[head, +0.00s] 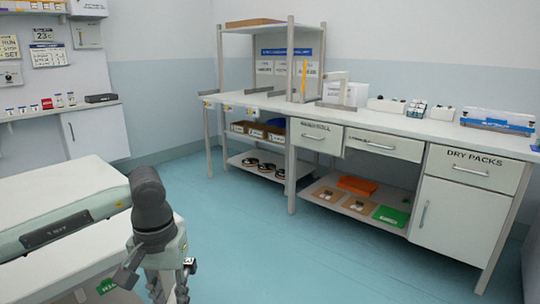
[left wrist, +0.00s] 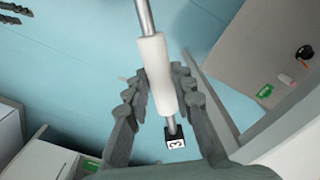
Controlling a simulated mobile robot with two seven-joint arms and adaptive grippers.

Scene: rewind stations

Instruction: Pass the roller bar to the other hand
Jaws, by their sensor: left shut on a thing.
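The roller bar (left wrist: 155,62) shows in the left wrist view as a metal rod with a white sleeve and a black end block marked 3. My left gripper (left wrist: 158,82) is shut on the white sleeve, with fingers on both sides of it. In the head view my left gripper (head: 168,291) points down at the lower left, beside the bench. A small dark end block (head: 190,265) shows just right of its fingers there; the rest of the bar is hidden or out of frame. My right gripper is in neither view.
A white bench (head: 70,190) with a grey-green unit on it stands at the left. A long counter (head: 400,124) with drawers, shelves and bins runs along the back and right. The blue floor (head: 290,250) between them is clear.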

